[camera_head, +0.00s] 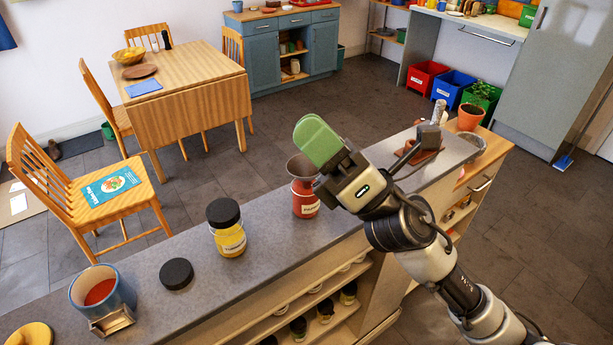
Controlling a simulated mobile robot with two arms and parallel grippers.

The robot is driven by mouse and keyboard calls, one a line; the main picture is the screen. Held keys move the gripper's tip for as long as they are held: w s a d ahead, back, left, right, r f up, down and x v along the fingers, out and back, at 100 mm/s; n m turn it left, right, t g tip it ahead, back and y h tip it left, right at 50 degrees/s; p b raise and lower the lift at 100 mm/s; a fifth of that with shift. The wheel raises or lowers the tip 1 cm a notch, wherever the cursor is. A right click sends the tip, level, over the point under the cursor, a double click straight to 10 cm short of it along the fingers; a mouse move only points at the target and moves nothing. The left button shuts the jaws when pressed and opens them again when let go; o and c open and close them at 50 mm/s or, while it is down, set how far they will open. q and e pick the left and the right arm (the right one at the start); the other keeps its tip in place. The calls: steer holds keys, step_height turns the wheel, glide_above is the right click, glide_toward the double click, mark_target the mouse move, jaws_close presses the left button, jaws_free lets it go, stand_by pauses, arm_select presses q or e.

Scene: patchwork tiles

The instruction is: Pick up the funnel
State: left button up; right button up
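A dark grey funnel (301,166) sits in the mouth of a red jar (305,200) on the grey counter, with its wide end up. My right gripper (318,140), with green fingers, is above and just right of the funnel, and the wrist hides part of the jar's right side. The fingers overlap in this view, so I cannot tell whether they are apart. No contact with the funnel is clear. My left gripper is not in view.
On the counter (258,261) left of the red jar stand a yellow jar with a black lid (227,229), a loose black lid (176,274) and a blue container (103,293). A terracotta pot (469,117) stands at the far right end.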

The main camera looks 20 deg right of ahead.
steer(key=s+a+n+g+y, duration=0.1)
steer(key=s+a+n+g, duration=0.1)
steer(key=n+g, duration=0.6)
steer(key=s+a+n+g, duration=0.1)
steer(key=a+n+g, duration=0.3)
steer(key=n, duration=0.5)
steer(key=n+t+h, duration=0.2)
steer(key=n+h, duration=0.9)
steer(key=h, duration=0.6)
glide_toward(315, 169)
steer(key=p+x, duration=0.5)
steer(key=shift+w+a+f, duration=0.1)
steer(key=shift+w+a, duration=0.05)
steer(key=shift+w+a+f, duration=0.15)
steer(key=shift+w+f, duration=0.15)
steer(key=shift+f, duration=0.2)
jaws_close()
